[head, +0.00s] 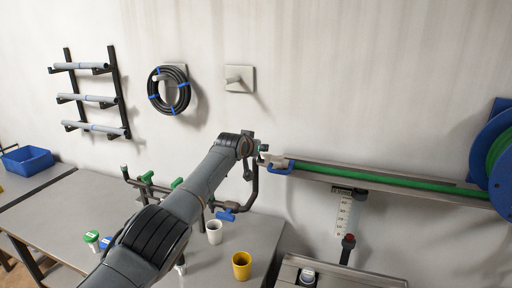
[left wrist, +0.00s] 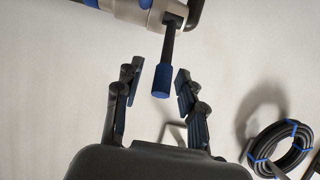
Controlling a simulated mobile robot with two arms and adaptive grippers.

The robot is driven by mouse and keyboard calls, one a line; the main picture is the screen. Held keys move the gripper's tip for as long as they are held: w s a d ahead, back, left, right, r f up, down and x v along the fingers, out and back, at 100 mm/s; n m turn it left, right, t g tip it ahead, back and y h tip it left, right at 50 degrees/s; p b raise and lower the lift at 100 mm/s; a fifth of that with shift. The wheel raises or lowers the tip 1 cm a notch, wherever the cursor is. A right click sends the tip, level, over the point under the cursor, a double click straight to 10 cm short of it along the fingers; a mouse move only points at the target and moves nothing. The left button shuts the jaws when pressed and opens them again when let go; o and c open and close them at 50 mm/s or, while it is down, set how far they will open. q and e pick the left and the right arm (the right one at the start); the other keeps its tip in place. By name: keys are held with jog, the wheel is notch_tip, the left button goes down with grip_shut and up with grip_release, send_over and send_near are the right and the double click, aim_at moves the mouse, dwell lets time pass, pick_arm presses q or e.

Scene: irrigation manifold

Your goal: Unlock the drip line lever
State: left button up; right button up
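The lever (left wrist: 162,80) is a dark stem with a blue end, hanging from a pale valve body (left wrist: 150,12) at the top of the left wrist view. My left gripper (left wrist: 157,85) is open, with one finger on each side of the lever's blue end and visible gaps to both. In the head view my left gripper (head: 252,153) is at the left end of the wall-mounted pipe assembly. The lever cannot be made out there behind the gripper. My right gripper is not in view.
A rail with a green tube (head: 375,185) runs right towards a blue reel (head: 495,160). A black hose coil (head: 169,90) hangs on the wall. A white cup (head: 214,232) and a yellow cup (head: 242,266) stand on the bench (head: 50,215). Green-handled valves (head: 147,177) stand behind my arm.

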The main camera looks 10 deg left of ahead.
pick_arm(q)
jog(key=shift+s+a+r, duration=0.1)
jog(key=shift+s+r, duration=0.05)
jog(key=shift+s, duration=0.2)
jog(key=v, duration=1.1)
